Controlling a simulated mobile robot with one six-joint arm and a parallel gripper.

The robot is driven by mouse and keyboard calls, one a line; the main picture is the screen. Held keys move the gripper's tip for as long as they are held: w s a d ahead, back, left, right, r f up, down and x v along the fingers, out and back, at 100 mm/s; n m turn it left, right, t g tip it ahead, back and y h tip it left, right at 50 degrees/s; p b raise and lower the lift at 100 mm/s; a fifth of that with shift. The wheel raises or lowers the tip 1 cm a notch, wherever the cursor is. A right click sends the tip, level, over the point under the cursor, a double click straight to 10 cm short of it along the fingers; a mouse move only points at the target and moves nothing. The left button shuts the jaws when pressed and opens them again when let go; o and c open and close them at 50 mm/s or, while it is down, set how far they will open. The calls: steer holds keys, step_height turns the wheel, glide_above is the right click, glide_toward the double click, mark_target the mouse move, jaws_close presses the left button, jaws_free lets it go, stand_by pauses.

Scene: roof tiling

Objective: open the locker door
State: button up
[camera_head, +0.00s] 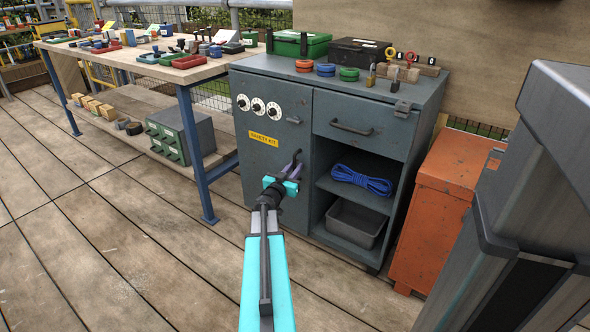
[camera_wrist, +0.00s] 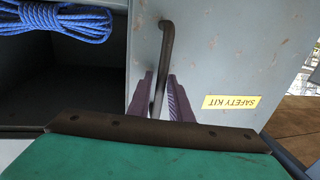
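The locker door (camera_head: 262,165) is the grey left front of the cabinet, with a yellow SAFETY KIT label (camera_head: 264,138). It looks shut and flush. In the wrist view the door (camera_wrist: 225,55) appears upside down, with its label (camera_wrist: 231,102) on the right. A dark bar handle (camera_wrist: 166,40) runs down between the two purple fingers of my gripper (camera_wrist: 160,76). The fingers look apart, with a small gap beside the bar. In the head view my gripper (camera_head: 293,163) is at the door's right side and hides much of the handle.
Right of the door are a drawer (camera_head: 360,122), an open shelf with blue rope (camera_head: 362,180), and a grey bin (camera_head: 354,222). An orange cabinet (camera_head: 440,205) stands further right. A workbench (camera_head: 180,75) with a blue leg (camera_head: 196,155) is on the left. The plank floor (camera_head: 130,230) in front is clear.

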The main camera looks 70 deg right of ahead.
steer(key=shift+c, duration=0.2)
jaws_close()
steer(key=shift+a, duration=0.15)
